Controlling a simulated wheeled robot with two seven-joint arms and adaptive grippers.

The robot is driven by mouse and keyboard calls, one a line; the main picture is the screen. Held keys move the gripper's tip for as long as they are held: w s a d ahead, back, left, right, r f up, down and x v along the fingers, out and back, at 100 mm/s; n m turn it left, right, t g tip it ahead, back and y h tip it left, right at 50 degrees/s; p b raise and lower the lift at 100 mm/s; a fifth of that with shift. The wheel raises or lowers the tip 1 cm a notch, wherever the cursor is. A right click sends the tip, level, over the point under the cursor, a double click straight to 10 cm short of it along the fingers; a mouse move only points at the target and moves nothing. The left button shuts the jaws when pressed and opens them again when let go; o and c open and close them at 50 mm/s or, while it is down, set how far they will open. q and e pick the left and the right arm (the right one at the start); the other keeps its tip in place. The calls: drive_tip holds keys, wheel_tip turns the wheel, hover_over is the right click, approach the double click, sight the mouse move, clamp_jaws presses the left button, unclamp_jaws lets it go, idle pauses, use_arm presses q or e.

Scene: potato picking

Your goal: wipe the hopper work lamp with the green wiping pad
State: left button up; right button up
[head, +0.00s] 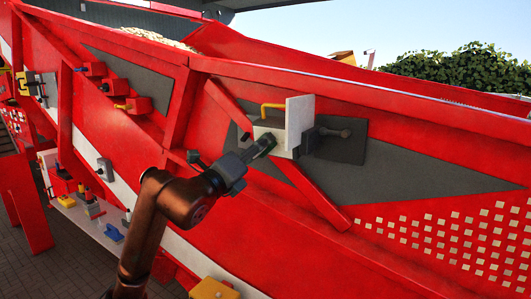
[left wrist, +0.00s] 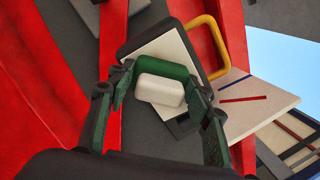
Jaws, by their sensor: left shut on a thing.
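My left gripper (head: 262,146) reaches in from the lower left. In the left wrist view my left gripper (left wrist: 160,100) is shut on the green wiping pad (left wrist: 148,70), which has a white block (left wrist: 160,91) on its near side. Ahead of the pad is a pale-faced, dark-edged unit (left wrist: 170,48) with a yellow handle, apparently the hopper work lamp; it also shows in the head view (head: 270,128). The pad overlaps the lamp's face in the picture; I cannot tell whether they touch. My right gripper is not in view.
A white plate (head: 299,118) stands out beside the lamp, with a dark fitting (head: 325,136) to its right. Red beams (head: 307,192) cross the sloping hopper side. A shelf (head: 85,215) with small coloured items lies at the lower left.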

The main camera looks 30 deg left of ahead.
sight(273, 147)
use_arm(q)
drive_tip(key=shift+a, duration=0.55)
drive_tip(key=shift+w+a+r+b, duration=0.1)
drive_tip(key=shift+a+r+b, duration=0.1)
drive_tip(key=shift+a, duration=0.35)
drive_tip(key=shift+a+r+b, duration=0.1)
drive_tip(key=shift+a+b, duration=0.05)
drive_tip(key=shift+a, duration=0.4)
drive_tip(key=shift+d, duration=0.1)
drive_tip(key=shift+d, duration=1.6)
drive_tip(key=shift+s+d, duration=0.15)
drive_tip(key=shift+d, duration=0.75)
drive_tip(key=shift+s+d, duration=0.1)
drive_tip(key=shift+d, duration=0.8)
